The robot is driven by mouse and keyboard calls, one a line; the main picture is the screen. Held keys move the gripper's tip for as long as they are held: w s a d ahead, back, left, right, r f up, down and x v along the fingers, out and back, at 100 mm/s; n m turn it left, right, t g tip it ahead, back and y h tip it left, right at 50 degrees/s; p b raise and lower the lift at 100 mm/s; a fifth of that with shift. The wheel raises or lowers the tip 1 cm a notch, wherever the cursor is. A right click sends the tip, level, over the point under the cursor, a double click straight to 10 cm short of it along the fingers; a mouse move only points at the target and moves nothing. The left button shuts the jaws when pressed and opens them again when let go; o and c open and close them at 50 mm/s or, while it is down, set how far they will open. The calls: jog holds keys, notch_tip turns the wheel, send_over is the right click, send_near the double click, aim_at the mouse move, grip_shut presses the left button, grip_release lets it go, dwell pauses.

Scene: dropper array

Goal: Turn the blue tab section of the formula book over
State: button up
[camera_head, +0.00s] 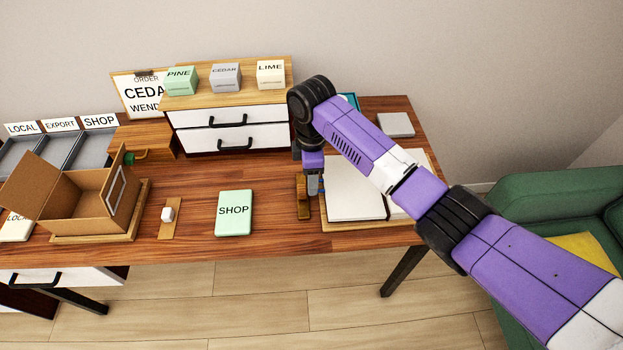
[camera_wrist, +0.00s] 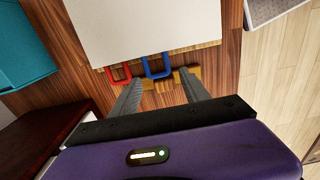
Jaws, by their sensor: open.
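The formula book (camera_head: 354,198) lies open on a wooden board on the desk's right part, with white pages; my arm hides part of its right side. In the wrist view the book (camera_wrist: 150,30) shows a blue tab (camera_wrist: 156,68) and a red tab (camera_wrist: 119,73) along its near edge, both loop-shaped. My gripper (camera_wrist: 162,92) is open, its two fingers pointing at that edge. The blue tab lies between the finger directions, just beyond the tips, and seems apart from them. In the head view my gripper (camera_head: 314,190) hangs at the book's left edge.
A small wooden block piece (camera_head: 303,196) stands left of the book and shows under the fingers. A green SHOP card (camera_head: 233,212), an open cardboard box (camera_head: 85,200) and a drawer unit (camera_head: 228,128) share the desk. A grey box (camera_head: 396,124) lies behind the book.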

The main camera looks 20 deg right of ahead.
jog(key=shift+f, duration=0.95)
jog(key=shift+c, duration=0.4)
jog(key=shift+s, duration=0.1)
grip_shut()
